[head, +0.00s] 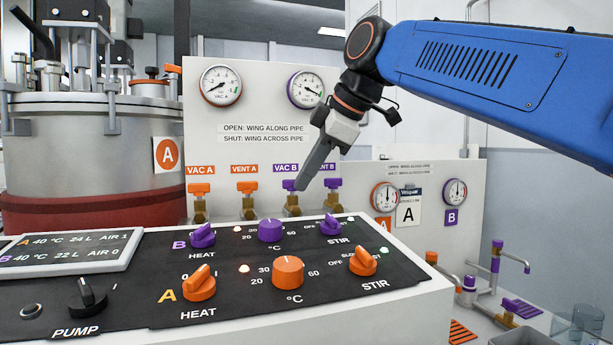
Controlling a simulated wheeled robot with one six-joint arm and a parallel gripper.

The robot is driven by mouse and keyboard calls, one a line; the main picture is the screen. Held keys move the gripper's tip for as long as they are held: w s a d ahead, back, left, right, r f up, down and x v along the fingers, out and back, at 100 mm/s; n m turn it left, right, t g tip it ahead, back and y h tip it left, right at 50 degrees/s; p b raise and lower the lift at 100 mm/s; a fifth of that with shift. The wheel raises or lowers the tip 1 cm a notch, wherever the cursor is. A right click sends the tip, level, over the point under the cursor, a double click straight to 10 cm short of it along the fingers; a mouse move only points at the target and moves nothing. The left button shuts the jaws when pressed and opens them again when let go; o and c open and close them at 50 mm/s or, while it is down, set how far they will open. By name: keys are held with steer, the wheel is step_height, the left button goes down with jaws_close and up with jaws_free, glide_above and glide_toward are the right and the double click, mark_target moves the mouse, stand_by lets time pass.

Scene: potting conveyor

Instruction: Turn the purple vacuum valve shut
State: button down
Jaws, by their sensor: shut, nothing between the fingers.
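The purple vacuum valve (289,184) stands under the "VAC B" label on the back panel (275,101), on a brass fitting (292,205). Its wing looks small and is partly covered on the right by my gripper. I cannot tell for sure whether the wing lies along or across the pipe. My gripper (302,185) comes down from the upper right, tilted. Its fingers are shut and empty, with the tips right at the valve's right side in the picture. I cannot tell whether they touch it.
Orange valves VAC A (200,188) and VENT A (247,187) stand to the left. The knob-covered control console (390,283) lies in front. A large vessel (85,150) is at left.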

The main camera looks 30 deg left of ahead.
steer(key=shift+w+a+r, duration=0.15)
steer(key=shift+w, duration=0.3)
steer(key=shift+s+a, duration=0.1)
steer(key=shift+s, duration=0.15)
